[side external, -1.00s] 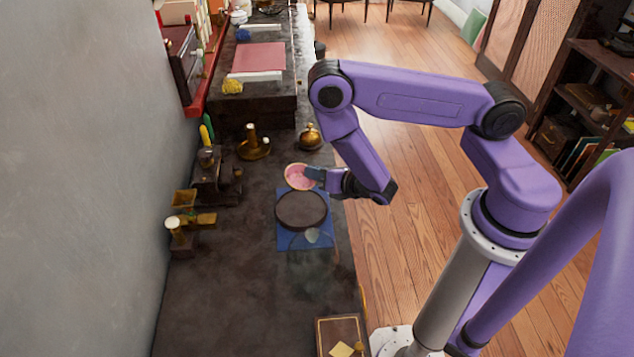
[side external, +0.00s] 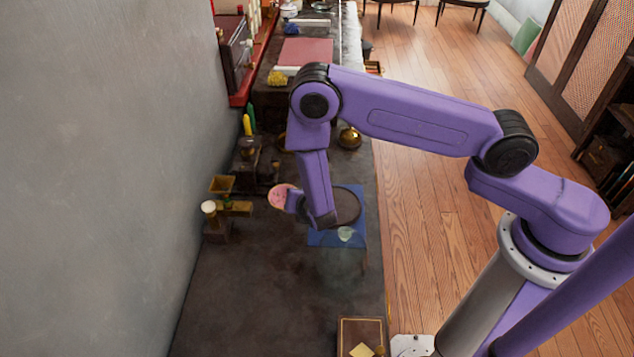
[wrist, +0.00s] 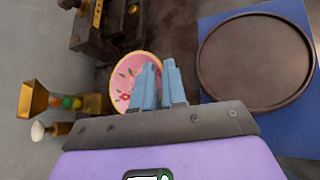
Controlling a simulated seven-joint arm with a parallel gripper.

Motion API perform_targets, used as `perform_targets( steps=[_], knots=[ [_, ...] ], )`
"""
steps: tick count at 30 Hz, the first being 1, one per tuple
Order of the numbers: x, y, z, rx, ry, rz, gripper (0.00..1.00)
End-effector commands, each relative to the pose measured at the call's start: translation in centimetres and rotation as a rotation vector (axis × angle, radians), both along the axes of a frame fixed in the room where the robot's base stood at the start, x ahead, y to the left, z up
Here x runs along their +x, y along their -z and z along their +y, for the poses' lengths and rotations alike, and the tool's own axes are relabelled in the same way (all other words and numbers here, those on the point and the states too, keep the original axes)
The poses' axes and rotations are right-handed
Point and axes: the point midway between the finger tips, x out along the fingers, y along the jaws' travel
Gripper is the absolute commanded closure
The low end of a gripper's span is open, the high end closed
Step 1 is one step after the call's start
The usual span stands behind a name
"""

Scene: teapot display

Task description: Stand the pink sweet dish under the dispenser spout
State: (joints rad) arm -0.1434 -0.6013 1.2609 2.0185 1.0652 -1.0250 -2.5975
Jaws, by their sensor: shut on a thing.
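The pink sweet dish (side external: 282,196) has a pale rim and small patterned marks inside, seen in the wrist view (wrist: 124,73). My gripper (side external: 291,199) is shut on its near right rim; its blue fingers (wrist: 157,75) cover part of the dish. The dish is left of the round dark tray, near the wall-side apparatus. A brass hopper device (side external: 222,187), with coloured pieces showing in the wrist view (wrist: 65,102), stands left of the dish. A dark wooden device (side external: 247,160) stands behind it. I cannot tell which bears the dispenser spout. The dish's height above the counter is unclear.
The round dark tray (wrist: 255,62) lies on a blue mat (side external: 354,237) right of my gripper. A white-topped knob (side external: 208,207) stands by the hopper. A brass pot (side external: 349,138) is farther back.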

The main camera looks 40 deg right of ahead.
Motion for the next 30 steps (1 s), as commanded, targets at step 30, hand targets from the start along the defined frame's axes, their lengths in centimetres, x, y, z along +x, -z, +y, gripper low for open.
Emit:
perform_targets(
  steps=[30],
  knots=[
    [-0.1, 4.9, 3.1, 0.006, 0.038, 0.043, 1.0]
  ],
)
